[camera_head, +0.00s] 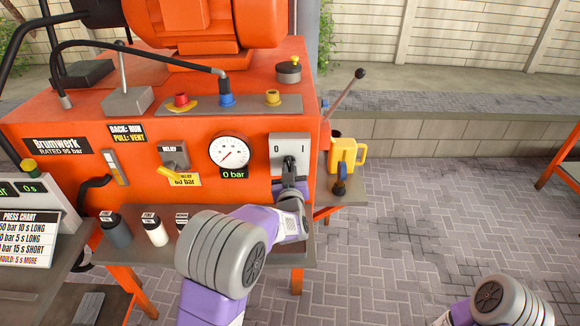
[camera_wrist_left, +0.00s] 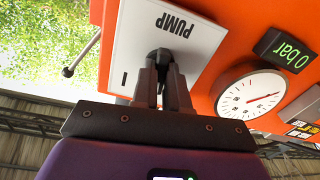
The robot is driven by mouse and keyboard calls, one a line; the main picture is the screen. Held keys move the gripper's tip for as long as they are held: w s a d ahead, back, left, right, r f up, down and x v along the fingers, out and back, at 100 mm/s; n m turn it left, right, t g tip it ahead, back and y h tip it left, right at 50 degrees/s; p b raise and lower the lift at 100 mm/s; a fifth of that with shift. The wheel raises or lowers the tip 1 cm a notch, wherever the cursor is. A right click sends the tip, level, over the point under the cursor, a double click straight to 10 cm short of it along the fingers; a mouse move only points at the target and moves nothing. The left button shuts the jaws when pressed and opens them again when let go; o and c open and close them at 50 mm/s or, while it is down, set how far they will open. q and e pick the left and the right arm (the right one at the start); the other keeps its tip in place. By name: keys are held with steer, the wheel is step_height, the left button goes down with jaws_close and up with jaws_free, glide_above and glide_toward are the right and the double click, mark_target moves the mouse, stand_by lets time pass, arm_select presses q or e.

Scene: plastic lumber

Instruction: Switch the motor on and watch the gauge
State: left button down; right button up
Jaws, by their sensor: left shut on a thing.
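The motor switch is a grey plate (camera_head: 291,147) marked 0 and I on the front of the orange machine (camera_head: 90,190). In the left wrist view the plate (camera_wrist_left: 150,30) reads PUMP and has a dark knob (camera_wrist_left: 160,56). My left gripper (camera_head: 289,180) is shut on this knob, with its fingers (camera_wrist_left: 162,85) in front of the plate. The fingers partly hide the knob, so I cannot tell which mark it points to. The round gauge (camera_head: 229,152) is left of the switch, and its display (camera_head: 233,174) reads 0 bar. My right gripper is out of view.
A relief valve (camera_head: 174,158) with a yellow handle is left of the gauge. Several small bottles (camera_head: 154,229) stand on the ledge below. A yellow jug (camera_head: 346,155) is right of the machine, near a long lever (camera_head: 344,92).

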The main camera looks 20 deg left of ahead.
arm_select(q)
steer(key=shift+m+p, duration=2.2)
steer(key=shift+m, duration=2.1)
steer(key=c, duration=1.1)
jaws_free()
steer(key=shift+c, duration=0.2)
steer(key=shift+s, duration=0.1)
steer(key=v, duration=0.7)
steer(key=shift+s+p, duration=0.2)
steer(key=shift+p, duration=0.15)
